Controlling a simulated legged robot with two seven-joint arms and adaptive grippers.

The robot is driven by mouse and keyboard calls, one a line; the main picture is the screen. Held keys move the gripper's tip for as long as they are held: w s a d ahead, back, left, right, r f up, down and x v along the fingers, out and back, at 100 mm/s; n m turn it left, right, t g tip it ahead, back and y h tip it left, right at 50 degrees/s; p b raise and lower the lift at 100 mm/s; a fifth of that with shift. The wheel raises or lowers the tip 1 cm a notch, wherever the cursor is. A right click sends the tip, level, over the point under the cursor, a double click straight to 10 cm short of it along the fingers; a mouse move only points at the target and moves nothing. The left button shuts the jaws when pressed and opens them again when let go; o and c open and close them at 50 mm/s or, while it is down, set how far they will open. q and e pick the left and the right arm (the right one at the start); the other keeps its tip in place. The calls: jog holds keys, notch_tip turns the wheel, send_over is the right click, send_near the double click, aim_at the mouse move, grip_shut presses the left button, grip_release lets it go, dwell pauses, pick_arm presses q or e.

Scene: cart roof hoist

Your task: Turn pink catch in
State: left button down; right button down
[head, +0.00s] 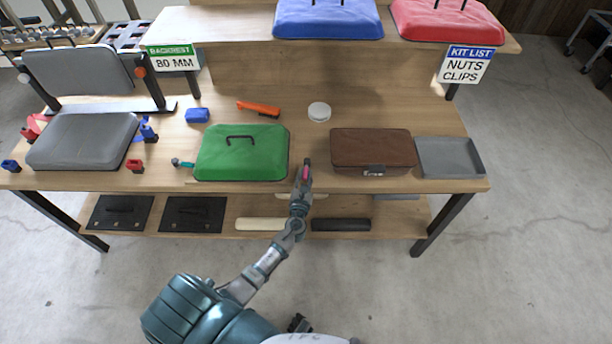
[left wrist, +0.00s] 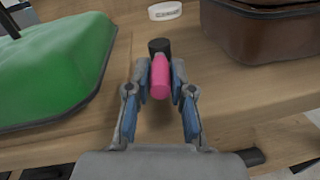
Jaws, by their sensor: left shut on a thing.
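The pink catch (head: 305,174) is a small rounded pink piece at the front edge of the bench, between the green lid and the brown case. In the left wrist view the pink catch (left wrist: 161,78) sits between my fingertips, with a short black cylinder (left wrist: 159,46) just beyond it. My left gripper (head: 303,180) reaches in from the front and is shut on the pink catch; it also shows in the left wrist view (left wrist: 160,84). The fingers hide the catch's sides, and I cannot tell how it is mounted.
The green lid (head: 241,155) stands close left of my gripper, and the brown case (head: 371,149) close right. A grey tray (head: 476,172) is at the right end. A white round lid (head: 319,111) and an orange tool (head: 258,108) lie behind. A shelf runs below the bench.

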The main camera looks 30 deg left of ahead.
pick_arm(q)
jog(key=shift+s+a+m+t+h, duration=0.1)
jog(key=shift+a+m+t+h, duration=0.3)
jog(key=shift+m+h, duration=0.4)
jog(key=shift+s+a+f+m+h+b, duration=0.1)
jog(key=shift+a+m+h+b, duration=0.2)
jog(key=shift+m+h+b, duration=0.65)
jog(key=shift+n+t+h+p, duration=0.25)
jog(key=shift+t+h+p, duration=0.05)
jog(key=shift+h, duration=0.25)
pick_arm(e)
jog(key=shift+w+a+r, duration=0.1)
jog(key=shift+w+r, duration=0.3)
jog(key=shift+w, duration=0.3)
jog(key=shift+w+r, duration=0.4)
jog(key=shift+w, duration=0.25)
pick_arm(q)
jog(key=c, duration=1)
grip_release()
pick_arm(e)
jog(key=shift+w, duration=0.1)
pick_arm(q)
jog(key=shift+a, duration=0.1)
jog(key=shift+r, duration=0.3)
jog(key=r, duration=0.9)
jog(key=shift+w+r, duration=0.1)
jog(key=shift+w, duration=0.1)
